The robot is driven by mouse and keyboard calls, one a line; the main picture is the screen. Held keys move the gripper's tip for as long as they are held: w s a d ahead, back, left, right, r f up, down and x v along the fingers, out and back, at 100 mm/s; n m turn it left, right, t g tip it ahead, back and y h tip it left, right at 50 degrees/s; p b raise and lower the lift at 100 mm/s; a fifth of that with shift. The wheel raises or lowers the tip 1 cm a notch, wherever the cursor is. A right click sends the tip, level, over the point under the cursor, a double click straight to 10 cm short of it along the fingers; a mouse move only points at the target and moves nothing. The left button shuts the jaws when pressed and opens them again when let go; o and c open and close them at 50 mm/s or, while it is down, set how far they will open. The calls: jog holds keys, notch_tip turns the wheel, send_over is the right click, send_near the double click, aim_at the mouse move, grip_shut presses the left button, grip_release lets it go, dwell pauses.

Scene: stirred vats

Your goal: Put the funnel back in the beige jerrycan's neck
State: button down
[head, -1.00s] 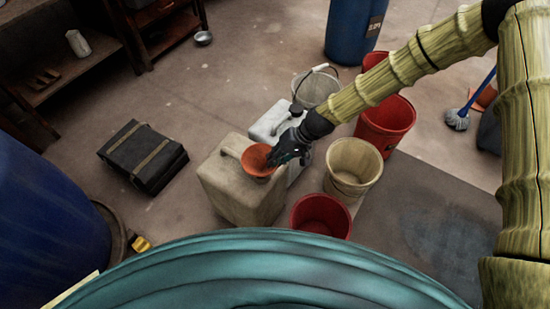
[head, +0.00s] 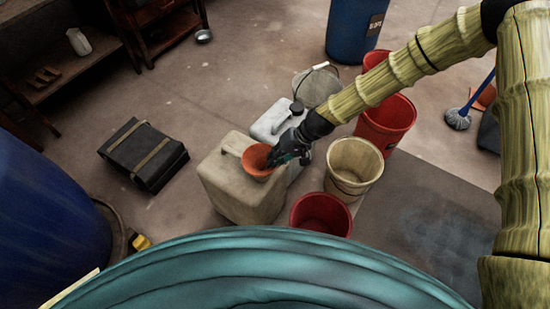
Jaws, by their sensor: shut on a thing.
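The orange funnel (head: 256,161) is at the top of the beige jerrycan (head: 235,192), wide mouth up, over the corner nearest my arm. Its spout is hidden, so I cannot tell whether it sits in the neck or just above it. My gripper (head: 274,158) is shut on the funnel's right rim, reaching in from the right. The jerrycan stands upright on the floor, its handle showing left of the funnel.
A grey-white jerrycan (head: 268,127) with a dark cap stands right behind the beige one. A grey bucket (head: 318,87), red buckets (head: 387,120) (head: 321,213) and a cream bucket (head: 354,168) crowd the right. A black case (head: 144,155) lies left, with clear floor between.

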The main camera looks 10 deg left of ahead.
jog(key=shift+f, duration=0.15)
jog(key=c, duration=1.5)
grip_release()
jog(key=v, duration=1.2)
jog(key=s+d+f+m+h, duration=0.3)
jog(key=s+d+f+h, duration=0.1)
jog(key=s+d+f, duration=1.2)
jog(key=s+d+f+t+h, duration=0.2)
jog(key=s+d+f+h, duration=0.1)
jog(key=s+d, duration=1.05)
jog(key=shift+m, duration=0.4)
jog(key=r+p, duration=0.5)
jog(key=s+r+p, duration=0.1)
jog(key=r+p, duration=0.4)
jog(key=a+r+p, duration=0.1)
jog(key=r+p, duration=0.5)
jog(key=shift+s, duration=0.2)
